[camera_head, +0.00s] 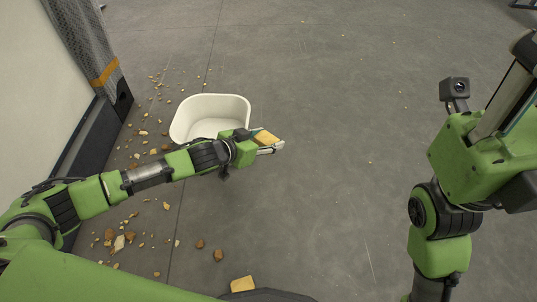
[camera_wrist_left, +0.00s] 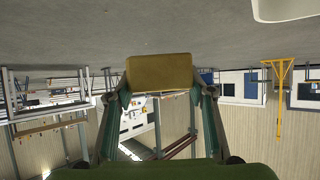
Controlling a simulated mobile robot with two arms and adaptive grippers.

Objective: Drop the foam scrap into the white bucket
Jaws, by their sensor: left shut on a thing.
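The foam scrap (camera_head: 266,137) is a yellow-tan block. My left gripper (camera_head: 268,143) is shut on it. In the left wrist view the foam scrap (camera_wrist_left: 160,72) sits between the two fingertips. The white bucket (camera_head: 246,107) is an open tub on the floor, left of centre in the head view. My left forearm and wrist cross in front of its near side and hide part of it. The held scrap shows just right of the bucket's near right corner, not over its opening. A white rim of the bucket (camera_wrist_left: 287,9) shows at the top right of the left wrist view.
Many small tan and brown fragments (camera_head: 119,243) lie on the grey floor left of and below the bucket. Another yellow block (camera_head: 243,284) lies at the bottom edge. A pale panel with a dark base (camera_head: 96,130) stands at the left. The floor centre and right is mostly clear.

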